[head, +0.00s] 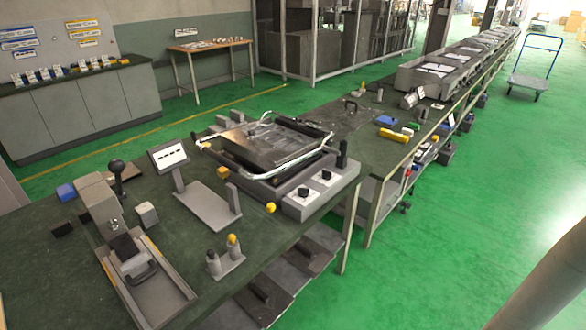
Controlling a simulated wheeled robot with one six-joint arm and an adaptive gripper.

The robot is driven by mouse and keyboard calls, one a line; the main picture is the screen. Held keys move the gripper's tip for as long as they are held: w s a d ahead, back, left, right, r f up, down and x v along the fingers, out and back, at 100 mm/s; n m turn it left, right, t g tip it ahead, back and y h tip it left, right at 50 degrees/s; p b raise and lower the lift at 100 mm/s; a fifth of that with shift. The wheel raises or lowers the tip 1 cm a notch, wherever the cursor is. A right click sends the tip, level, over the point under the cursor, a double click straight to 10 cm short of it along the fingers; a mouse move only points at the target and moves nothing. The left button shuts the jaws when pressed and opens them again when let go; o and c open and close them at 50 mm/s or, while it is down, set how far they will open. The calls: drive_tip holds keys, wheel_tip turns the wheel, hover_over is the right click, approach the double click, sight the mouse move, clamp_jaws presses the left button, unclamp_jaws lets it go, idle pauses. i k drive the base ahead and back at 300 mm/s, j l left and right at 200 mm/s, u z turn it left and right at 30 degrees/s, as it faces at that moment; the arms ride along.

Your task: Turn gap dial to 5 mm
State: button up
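Two black dials, one on the left (303,192) and one on the right (326,175), sit on a light grey control panel (310,207) at the front of a heating machine (268,145). They are too small to read, so I cannot tell which is the gap dial or where either one points. A dark lever or handle (342,152) stands at the panel's right end. A yellow knob (270,208) is at its left. My gripper is not in view.
The dark green bench (60,280) also holds a tilted display stand (205,205), a press-like device (100,205) and a small post holder with yellow tip (225,258). More benches run to the back right. The green floor (440,240) at right is clear.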

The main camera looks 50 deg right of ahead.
sight(303, 192)
drive_tip(key=i+l+z, duration=0.1)
drive_tip(key=l+z, duration=0.3)
drive_tip(key=i+l+z, duration=0.15)
drive_tip(key=z, duration=0.2)
drive_tip(key=i+l+z, duration=0.2)
drive_tip(key=z, duration=0.2)
